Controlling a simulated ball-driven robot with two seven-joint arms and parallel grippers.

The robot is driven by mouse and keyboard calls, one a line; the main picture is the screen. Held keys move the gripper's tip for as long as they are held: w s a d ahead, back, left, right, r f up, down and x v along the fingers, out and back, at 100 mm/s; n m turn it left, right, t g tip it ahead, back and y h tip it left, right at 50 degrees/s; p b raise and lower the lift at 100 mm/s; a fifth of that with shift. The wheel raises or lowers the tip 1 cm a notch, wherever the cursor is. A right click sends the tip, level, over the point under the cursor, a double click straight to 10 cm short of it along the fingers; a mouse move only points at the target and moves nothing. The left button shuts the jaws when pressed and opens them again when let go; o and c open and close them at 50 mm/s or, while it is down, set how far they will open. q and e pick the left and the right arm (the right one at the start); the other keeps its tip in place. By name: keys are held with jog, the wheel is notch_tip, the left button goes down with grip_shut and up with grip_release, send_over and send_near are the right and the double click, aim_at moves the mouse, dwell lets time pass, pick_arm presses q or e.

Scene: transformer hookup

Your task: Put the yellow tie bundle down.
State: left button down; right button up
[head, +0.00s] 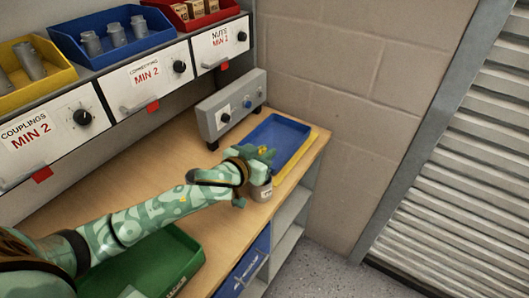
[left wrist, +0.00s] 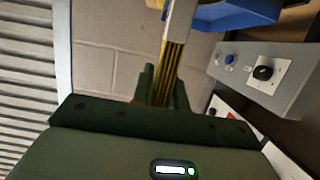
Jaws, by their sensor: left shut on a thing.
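My left gripper (head: 257,160) is over the far right end of the wooden bench, beside the near left side of the blue tray (head: 293,127). It is shut on the yellow tie bundle, of which only a small yellow bit (head: 263,150) shows in the head view. In the left wrist view the bundle (left wrist: 171,65) is a set of thin yellow strands standing out between my green fingers (left wrist: 163,88). I cannot tell whether the bundle touches anything below. My right gripper is not in view.
A yellow surface (head: 305,151) edges the blue tray. A grey box with knobs (head: 229,106) stands behind. A green bin (head: 170,267) is at the front; drawers (head: 147,77) line the back.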

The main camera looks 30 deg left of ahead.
pick_arm(q)
jog(key=c, duration=1.4)
grip_release()
jog(key=shift+r, duration=0.1)
jog(key=shift+p+v, duration=1.35)
jog(key=shift+v, duration=4.7)
